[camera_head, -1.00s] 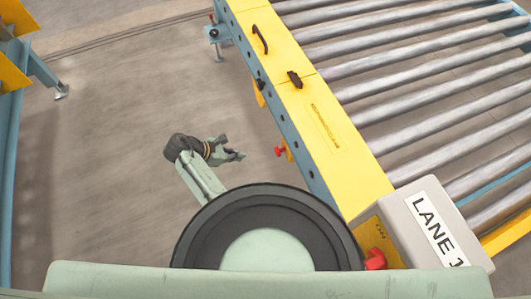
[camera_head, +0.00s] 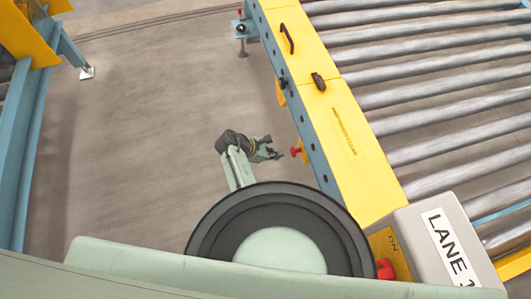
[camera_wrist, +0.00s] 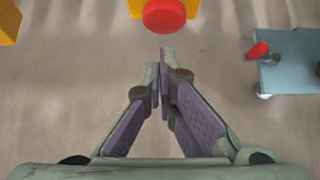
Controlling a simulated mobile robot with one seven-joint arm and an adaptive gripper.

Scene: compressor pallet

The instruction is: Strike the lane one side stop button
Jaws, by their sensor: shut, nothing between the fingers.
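The side stop button (camera_head: 296,151) is a red knob on a yellow mount, standing out from the blue side of the lane one conveyor. In the wrist view the red button (camera_wrist: 164,16) is at the top centre, just beyond my fingertips. My gripper (camera_head: 279,155) is to the left of the button in the head view, pointing at it, with a small gap between them. In the wrist view my gripper (camera_wrist: 165,62) is shut and empty, its tips together just below the button. I cannot tell whether they touch it.
The roller conveyor (camera_head: 445,100) has a yellow side rail (camera_head: 345,140). A LANE 1 box (camera_head: 432,245) with another red knob (camera_head: 386,269) stands at the lower right. A blue and yellow frame (camera_head: 28,130) is at the left. Bare floor (camera_head: 140,130) lies between.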

